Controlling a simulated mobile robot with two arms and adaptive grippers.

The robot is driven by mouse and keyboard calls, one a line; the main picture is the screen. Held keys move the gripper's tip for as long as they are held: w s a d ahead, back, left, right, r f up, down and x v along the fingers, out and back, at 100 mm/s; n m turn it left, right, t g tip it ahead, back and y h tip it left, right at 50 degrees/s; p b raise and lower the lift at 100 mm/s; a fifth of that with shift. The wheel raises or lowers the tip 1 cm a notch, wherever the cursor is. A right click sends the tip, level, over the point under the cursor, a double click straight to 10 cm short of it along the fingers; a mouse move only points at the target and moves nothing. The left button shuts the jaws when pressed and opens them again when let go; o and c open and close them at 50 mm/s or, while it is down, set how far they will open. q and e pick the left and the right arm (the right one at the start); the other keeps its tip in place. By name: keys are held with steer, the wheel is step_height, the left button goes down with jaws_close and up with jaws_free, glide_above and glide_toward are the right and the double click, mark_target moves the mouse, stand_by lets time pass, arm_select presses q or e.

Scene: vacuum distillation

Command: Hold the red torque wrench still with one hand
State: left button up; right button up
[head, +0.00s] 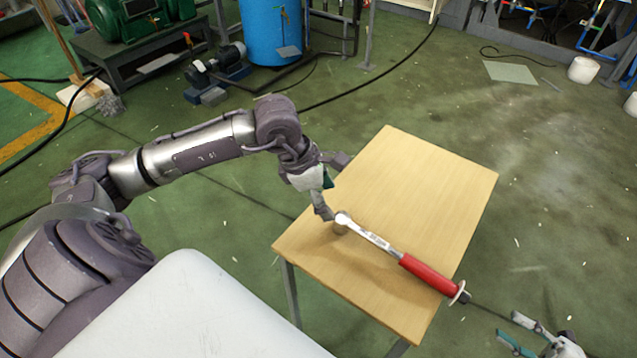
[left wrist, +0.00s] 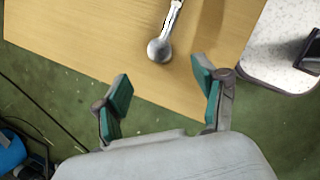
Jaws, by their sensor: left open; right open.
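The torque wrench (head: 428,274) has a red handle and a silver shaft and head. It lies across the wooden table (head: 420,180), its head toward the left edge and its handle end reaching past the right front edge. My left gripper (head: 325,200) is at the table's left edge, close to the wrench head. In the left wrist view the wrench head (left wrist: 160,50) lies beyond the two open fingers of the left gripper (left wrist: 165,95), with nothing between them. My right gripper (head: 520,335) is open and empty at the lower right, below the handle end and apart from it.
A blue barrel (head: 268,35) and a small pump (head: 215,70) stand on the green floor behind. Green machinery (head: 125,20) is on a bench at the upper left. The table top around the wrench is clear. White rolls (head: 583,69) lie at the far right.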

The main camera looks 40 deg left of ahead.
mark_target(339, 217)
arm_select(q)
steer(key=x, duration=0.9)
steer(key=shift+c, duration=0.2)
jaws_close()
steer(key=c, duration=0.5)
jaws_free()
steer(key=shift+c, duration=0.2)
jaws_close()
arm_select(e)
steer(key=shift+o, duration=0.8)
